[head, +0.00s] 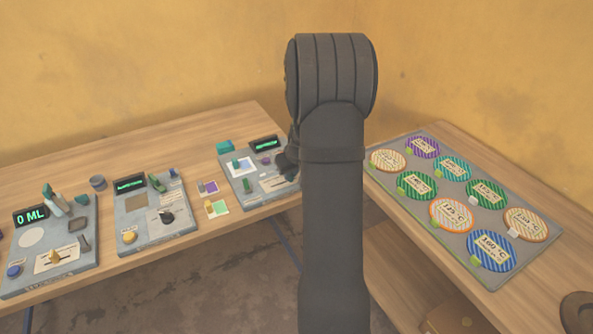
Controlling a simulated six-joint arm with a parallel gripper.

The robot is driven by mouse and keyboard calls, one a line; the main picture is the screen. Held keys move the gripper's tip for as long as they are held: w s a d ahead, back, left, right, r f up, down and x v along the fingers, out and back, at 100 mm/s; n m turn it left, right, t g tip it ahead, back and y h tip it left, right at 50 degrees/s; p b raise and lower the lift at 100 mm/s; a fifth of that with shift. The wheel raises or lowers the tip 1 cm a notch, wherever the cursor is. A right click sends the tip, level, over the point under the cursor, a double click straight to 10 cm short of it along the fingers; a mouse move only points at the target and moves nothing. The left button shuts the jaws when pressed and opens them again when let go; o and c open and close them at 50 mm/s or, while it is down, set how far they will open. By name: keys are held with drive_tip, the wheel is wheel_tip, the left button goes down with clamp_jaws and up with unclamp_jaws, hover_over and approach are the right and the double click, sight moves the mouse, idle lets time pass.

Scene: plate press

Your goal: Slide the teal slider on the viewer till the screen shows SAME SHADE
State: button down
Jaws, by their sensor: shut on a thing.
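The viewer (237,184) is the grey panel at the right end of the long table, with a small dark screen (263,143) at its back. The screen's green text is too small to read. A pale slot plate (273,183) lies at the panel's front right. My gripper (287,165) is at the viewer's right side, beside this plate, and partly hidden by my own arm. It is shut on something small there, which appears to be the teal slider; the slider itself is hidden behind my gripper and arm.
A blue-edged white square (241,166) lies on the viewer, and a teal block (224,147) stands behind. Colour cards (216,208) lie to the left. Two other panels stand further left, one reading 0 ML (31,217). A grey board (408,202) with several striped discs is at right.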

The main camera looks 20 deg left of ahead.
drive_tip(key=shift+s+a, duration=0.3)
drive_tip(key=c, duration=1.4)
unclamp_jaws()
drive_tip(key=shift+c, duration=0.2)
drive_tip(key=shift+r, duration=0.1)
drive_tip(key=v, duration=1.7)
drive_tip(key=x, duration=1.7)
